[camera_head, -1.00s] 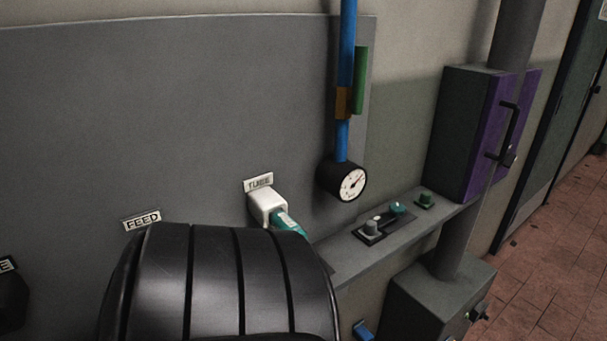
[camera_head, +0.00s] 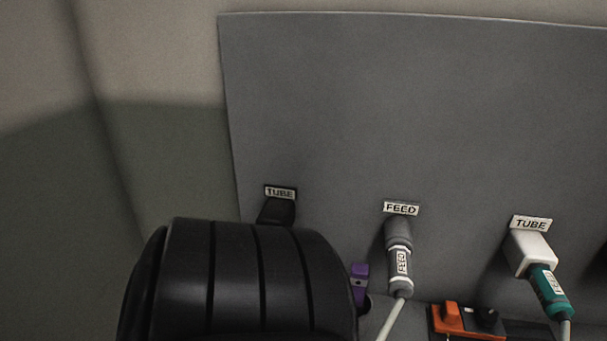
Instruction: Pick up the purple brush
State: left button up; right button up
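A small purple object (camera_head: 359,283) shows at the bottom middle of the head view, just right of a large black ribbed part that seems to be mine. It stands close to the grey panel, left of and below a grey FEED plug. A dark round shape is at its lower end. Only a small piece of it shows, so I cannot tell for sure that it is the purple brush. Neither of my grippers can be made out in the view.
A grey panel (camera_head: 420,110) covers the wall. The FEED plug (camera_head: 399,262) has a pale cable hanging down. A white TUBE socket (camera_head: 528,252) holds a teal plug (camera_head: 550,291). An orange and black item (camera_head: 465,320) lies lower right. A black fitting (camera_head: 276,211) sits under the left TUBE label.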

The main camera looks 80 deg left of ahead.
aim_at(359, 274)
jog(key=u, duration=1.7)
